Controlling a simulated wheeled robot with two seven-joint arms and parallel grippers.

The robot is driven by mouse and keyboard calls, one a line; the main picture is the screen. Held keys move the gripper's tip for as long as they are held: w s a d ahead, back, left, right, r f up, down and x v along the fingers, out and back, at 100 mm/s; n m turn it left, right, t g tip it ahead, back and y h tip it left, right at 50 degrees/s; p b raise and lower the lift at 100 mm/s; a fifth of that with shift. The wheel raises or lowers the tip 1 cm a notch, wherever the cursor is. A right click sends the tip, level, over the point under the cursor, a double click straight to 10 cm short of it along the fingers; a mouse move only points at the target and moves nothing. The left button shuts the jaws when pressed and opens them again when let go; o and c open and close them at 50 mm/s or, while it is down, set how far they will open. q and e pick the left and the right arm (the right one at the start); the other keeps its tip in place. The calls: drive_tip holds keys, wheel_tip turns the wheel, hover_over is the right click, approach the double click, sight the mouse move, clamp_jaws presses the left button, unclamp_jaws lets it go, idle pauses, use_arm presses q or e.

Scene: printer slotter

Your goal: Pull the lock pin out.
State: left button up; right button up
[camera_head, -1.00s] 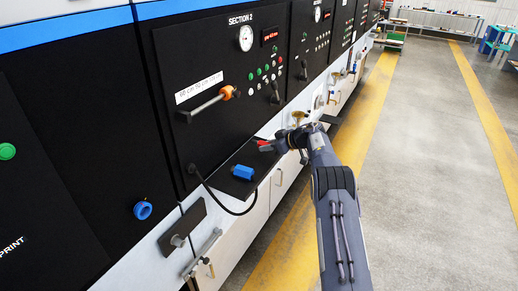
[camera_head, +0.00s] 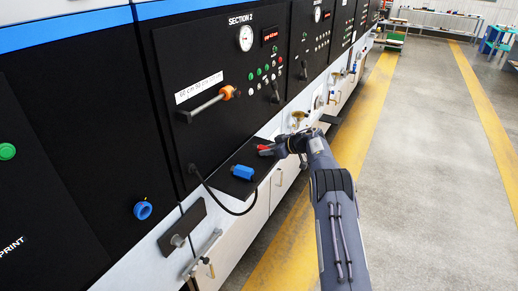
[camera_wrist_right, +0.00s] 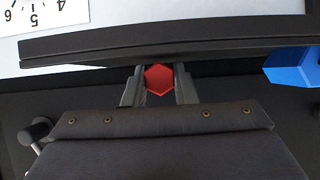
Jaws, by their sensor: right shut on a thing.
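My right gripper (camera_head: 268,150) is at the right end of the black shelf (camera_head: 225,181) below the Section 2 panel. It is shut on a red piece (camera_head: 264,148), which shows a hexagonal face between the two fingers in the right wrist view (camera_wrist_right: 159,79). I cannot tell for sure that this red piece is the lock pin. The rest of it is hidden by the fingers and the wrist. My left gripper is not in view.
A blue block (camera_head: 242,172) sits on the shelf left of my right gripper. A black cable (camera_head: 213,196) loops below it. A bar with an orange collar (camera_head: 227,93) sticks out of the panel. The floor at right is clear.

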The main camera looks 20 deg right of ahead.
drive_tip(key=o, duration=1.1)
drive_tip(key=b+v, duration=0.2)
drive_tip(key=v, duration=0.5)
drive_tip(key=shift+s+d+r, duration=0.15)
drive_tip(key=shift+s+d, duration=0.05)
drive_tip(key=shift+s, duration=0.1)
